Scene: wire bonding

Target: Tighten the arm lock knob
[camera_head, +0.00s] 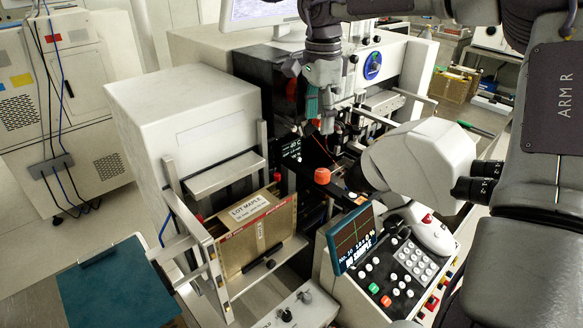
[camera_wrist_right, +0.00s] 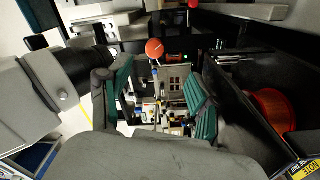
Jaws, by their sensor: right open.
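A red-orange knob (camera_head: 322,176) stands at the front of the bonding machine in the head view, left of the microscope. A round red-orange knob (camera_wrist_right: 154,48) on a thin stalk shows in the right wrist view, beyond the fingers; it may be the same one. I cannot tell for sure which knob is the arm lock knob. My right gripper (camera_head: 322,122) points down over the machine, above and behind the red-orange knob and apart from it. In the right wrist view its teal-padded fingers (camera_wrist_right: 152,98) are spread with nothing held between them. My left gripper is out of view.
The white microscope (camera_head: 415,160) stands close right of the gripper. A control panel (camera_head: 400,270) with a small screen (camera_head: 354,238) is in front. A framed box labelled LOT MAPLE (camera_head: 250,254) stands at left. A red spool (camera_wrist_right: 272,108) lies right in the wrist view.

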